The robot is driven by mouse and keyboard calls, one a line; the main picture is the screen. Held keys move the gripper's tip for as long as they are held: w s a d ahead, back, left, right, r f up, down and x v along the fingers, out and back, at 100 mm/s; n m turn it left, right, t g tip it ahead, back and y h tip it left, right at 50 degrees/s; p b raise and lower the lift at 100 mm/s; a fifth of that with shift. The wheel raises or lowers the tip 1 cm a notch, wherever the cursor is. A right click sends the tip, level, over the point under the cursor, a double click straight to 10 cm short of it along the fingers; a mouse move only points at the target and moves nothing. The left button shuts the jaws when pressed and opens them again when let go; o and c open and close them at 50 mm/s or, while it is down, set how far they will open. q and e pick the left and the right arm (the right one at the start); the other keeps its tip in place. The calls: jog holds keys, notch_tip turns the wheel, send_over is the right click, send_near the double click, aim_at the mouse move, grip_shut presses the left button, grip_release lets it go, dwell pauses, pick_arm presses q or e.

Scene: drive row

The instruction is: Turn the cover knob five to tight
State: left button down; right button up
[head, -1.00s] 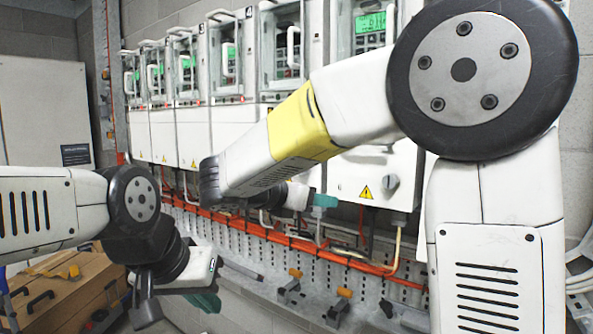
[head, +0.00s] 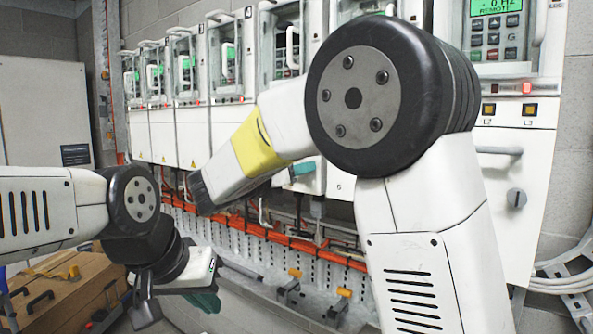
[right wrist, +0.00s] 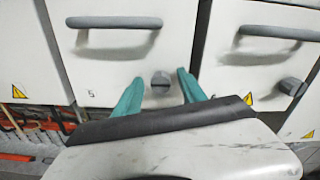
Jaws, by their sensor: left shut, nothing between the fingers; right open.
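The knob of cover five (right wrist: 160,80) is a small grey knob on a white cover marked 5 (right wrist: 115,75) in the right wrist view. Its grip bar looks roughly level. My right gripper (right wrist: 160,88) is open, its teal fingers on either side of the knob; I cannot tell whether they touch it. In the head view my right arm hides this knob, and only some teal of the right gripper (head: 303,170) shows. My left gripper (head: 207,300) is shut and empty at the lower left, away from the covers.
A grey handle (right wrist: 115,22) is above the knob. A neighbouring knob (right wrist: 292,87) is to its right. Orange cables (head: 290,240) run below the cabinets above a perforated tray. A wooden case (head: 65,300) stands at lower left.

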grip_shut()
jog(key=shift+m, duration=0.3)
jog(key=shift+s+d+m, duration=0.1)
jog(key=shift+d+m, duration=0.05)
jog(key=shift+m, duration=7.95)
